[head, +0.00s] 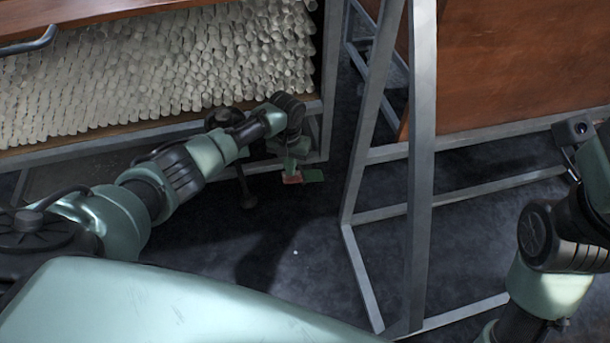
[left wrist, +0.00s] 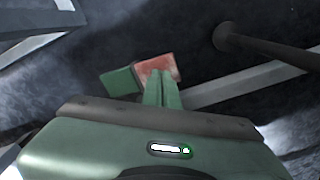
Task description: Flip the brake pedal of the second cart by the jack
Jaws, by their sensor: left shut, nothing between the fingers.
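The cart filled with glass tubes has its lower frame (head: 180,134) along the top left of the head view. By its near right corner is a pedal with a red plate (head: 292,179) and a green plate (head: 314,176). The left wrist view also shows the red plate (left wrist: 157,66) and the green plate (left wrist: 119,82). My left gripper (head: 290,167) is shut and empty, pointing down. Its fingertips (left wrist: 161,74) overlap the red plate's edge; I cannot tell if they touch. A dark post with a round foot (head: 248,201), perhaps the jack, stands left of the pedal.
A grey metal frame (head: 420,160) stands upright right of the pedal, with a brown panel (head: 520,70) behind it. Its base bars run along the floor. Dark floor (head: 300,250) between the pedal and this frame is clear.

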